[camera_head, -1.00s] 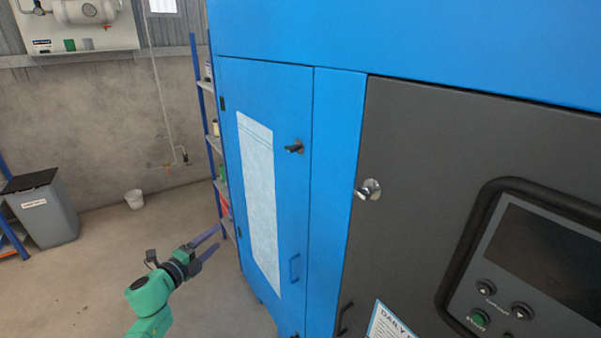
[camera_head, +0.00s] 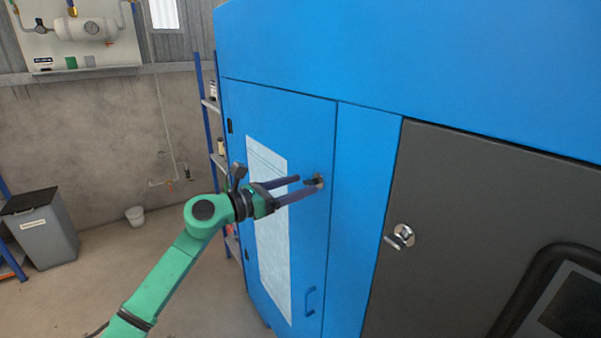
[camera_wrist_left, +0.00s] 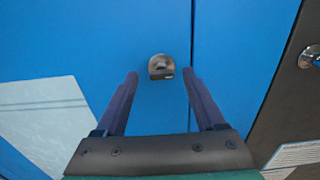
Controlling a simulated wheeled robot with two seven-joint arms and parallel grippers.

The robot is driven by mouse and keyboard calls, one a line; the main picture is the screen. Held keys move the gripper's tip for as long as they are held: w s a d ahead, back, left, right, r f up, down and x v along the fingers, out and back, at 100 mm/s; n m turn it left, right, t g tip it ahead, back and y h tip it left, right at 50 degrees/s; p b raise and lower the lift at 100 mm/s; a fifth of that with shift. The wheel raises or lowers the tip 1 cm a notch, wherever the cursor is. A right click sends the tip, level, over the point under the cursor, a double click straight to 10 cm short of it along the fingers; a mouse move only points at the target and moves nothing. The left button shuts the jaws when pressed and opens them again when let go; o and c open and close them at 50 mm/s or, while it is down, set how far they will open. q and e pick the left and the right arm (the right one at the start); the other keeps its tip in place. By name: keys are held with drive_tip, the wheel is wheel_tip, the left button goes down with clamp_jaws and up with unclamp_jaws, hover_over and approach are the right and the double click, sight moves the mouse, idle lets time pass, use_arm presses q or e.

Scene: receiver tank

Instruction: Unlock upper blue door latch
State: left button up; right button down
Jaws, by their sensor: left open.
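The upper latch (camera_head: 317,181) is a small dark handle on a round metal base, near the right edge of the blue door (camera_head: 275,112). In the left wrist view the latch (camera_wrist_left: 161,67) lies just beyond the fingertips, between their lines. My left gripper (camera_head: 306,185) is open, its two dark fingers pointing at the latch; in the left wrist view the gripper (camera_wrist_left: 160,76) holds nothing. The head view cannot tell whether a finger touches the latch. My right gripper is in neither view.
A lower blue handle (camera_head: 310,301) sits beneath on the same door. A silver latch (camera_head: 401,236) is on the dark panel (camera_head: 460,200) to the right. A shelf rack (camera_head: 212,130) stands behind the cabinet.

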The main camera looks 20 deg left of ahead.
use_arm(q)
drive_tip(key=shift+w+d, duration=0.35)
drive_tip(key=shift+d, duration=0.15)
drive_tip(key=shift+a, duration=0.1)
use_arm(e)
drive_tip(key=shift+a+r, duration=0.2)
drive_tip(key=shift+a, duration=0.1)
use_arm(q)
clamp_jaws()
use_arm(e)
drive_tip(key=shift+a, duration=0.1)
